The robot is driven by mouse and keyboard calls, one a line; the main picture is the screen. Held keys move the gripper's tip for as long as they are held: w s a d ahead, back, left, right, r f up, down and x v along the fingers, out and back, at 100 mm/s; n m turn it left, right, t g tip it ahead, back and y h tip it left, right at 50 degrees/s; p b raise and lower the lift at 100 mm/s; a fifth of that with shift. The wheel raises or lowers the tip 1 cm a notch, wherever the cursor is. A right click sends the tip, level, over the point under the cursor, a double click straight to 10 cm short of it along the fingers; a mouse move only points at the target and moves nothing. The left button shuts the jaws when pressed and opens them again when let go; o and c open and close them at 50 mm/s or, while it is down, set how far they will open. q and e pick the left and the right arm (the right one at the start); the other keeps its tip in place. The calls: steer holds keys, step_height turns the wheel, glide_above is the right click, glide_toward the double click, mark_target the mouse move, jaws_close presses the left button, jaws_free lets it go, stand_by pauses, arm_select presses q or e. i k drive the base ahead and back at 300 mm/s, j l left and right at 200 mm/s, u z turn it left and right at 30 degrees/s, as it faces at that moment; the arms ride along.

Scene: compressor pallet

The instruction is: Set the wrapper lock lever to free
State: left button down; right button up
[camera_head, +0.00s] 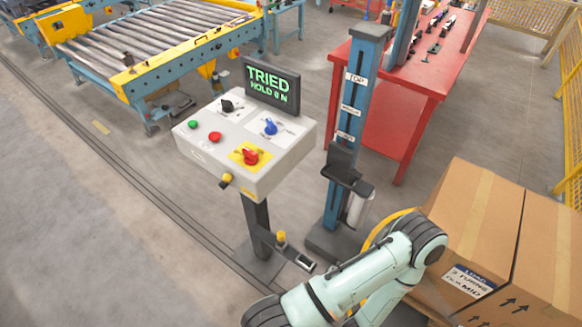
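A grey control box (243,145) stands on a dark post. On its top are a black rotary switch, a blue rotary switch (270,127), a red knob on a yellow plate (250,156), a green button and a red button. A small yellow-ended fitting (226,181) sticks out of its front side. Lower on the post, a dark arm carries an upright yellow-tipped lever (281,238). I cannot tell which of these is the wrapper lock lever, and I cannot read a lock position. Neither gripper is in view; only pale green links of my arm show at the bottom.
A display (271,80) reads "TRIED HOLD 0 N". A blue mast (354,105) with a dark carriage stands right of the box. Cardboard boxes (475,215) are at the right, close to my arm. A red table (385,110) and roller conveyor (150,45) stand behind. Left floor is clear.

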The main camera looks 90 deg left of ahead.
mark_target(227, 177)
steer(key=u, duration=3.65)
steer(key=z, duration=0.35)
steer(key=j+z, duration=0.15)
steer(key=z, duration=0.15)
steer(key=j+z, duration=0.1)
steer(key=z, duration=0.25)
steer(key=j+z, duration=0.35)
steer(key=j, duration=0.15)
steer(key=j+z, duration=0.4)
steer(key=j, duration=0.65)
steer(key=k+j+z, duration=0.1)
steer(key=j, duration=0.35)
steer(key=k+j, duration=0.1)
steer(key=j, duration=0.35)
steer(key=k+j+z, duration=0.15)
steer(key=j, duration=0.35)
steer(key=i, duration=0.05)
